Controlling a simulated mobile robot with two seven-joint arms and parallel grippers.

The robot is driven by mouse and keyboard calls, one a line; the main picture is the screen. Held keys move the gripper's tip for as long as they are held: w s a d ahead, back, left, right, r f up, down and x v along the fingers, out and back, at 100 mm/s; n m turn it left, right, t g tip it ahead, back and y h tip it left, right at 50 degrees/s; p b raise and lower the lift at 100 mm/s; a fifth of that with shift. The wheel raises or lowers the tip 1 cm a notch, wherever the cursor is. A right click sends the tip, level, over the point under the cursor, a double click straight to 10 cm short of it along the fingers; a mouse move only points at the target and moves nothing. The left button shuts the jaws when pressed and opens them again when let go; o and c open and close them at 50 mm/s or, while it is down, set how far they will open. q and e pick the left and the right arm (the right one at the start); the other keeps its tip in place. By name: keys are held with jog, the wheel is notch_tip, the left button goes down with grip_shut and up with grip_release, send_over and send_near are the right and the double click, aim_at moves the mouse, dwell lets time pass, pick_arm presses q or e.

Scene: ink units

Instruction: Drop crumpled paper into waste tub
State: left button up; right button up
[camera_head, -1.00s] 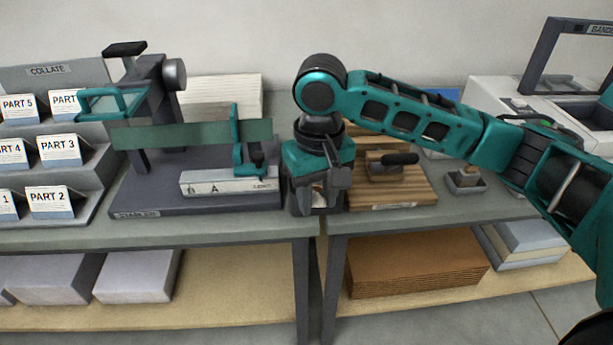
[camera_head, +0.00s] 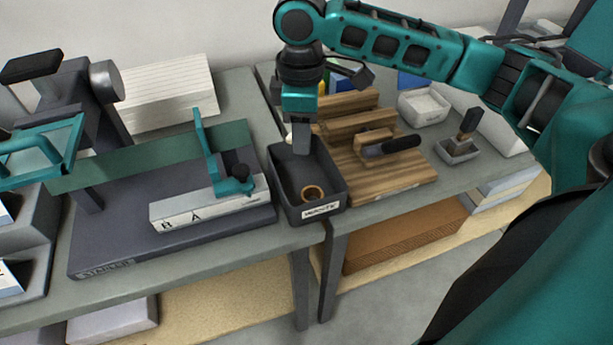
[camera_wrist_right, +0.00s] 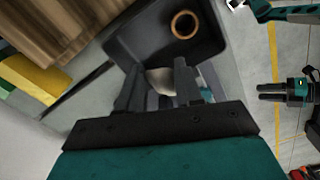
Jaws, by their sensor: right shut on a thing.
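My right gripper (camera_head: 301,148) points down over the tub's back part. It is shut on a whitish lump, the crumpled paper, which shows between the fingers in the right wrist view (camera_wrist_right: 160,80); the fingers hide most of it. In that view the tub (camera_wrist_right: 135,35) lies just beyond the fingertips. My left gripper (camera_wrist_right: 270,92) shows small at the right there, its fingers apart and empty.
Paper (camera_head: 170,90) lies behind the stapler.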

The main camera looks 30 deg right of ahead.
jog(key=f+n+b, duration=0.1)
jog(key=d+f+n+b, duration=0.1)
jog(key=f+n, duration=0.1)
jog(key=d+f+n+b, duration=0.1)
jog(key=f, duration=0.1)
jog(key=shift+d, duration=0.2)
jog(key=shift+s+f+b, duration=0.1)
jog(key=shift+f+b, duration=0.15)
jog(key=shift+b, duration=0.35)
jog(key=shift+r, duration=0.1)
jog(key=o, duration=0.9)
jog(key=shift+o, duration=0.9)
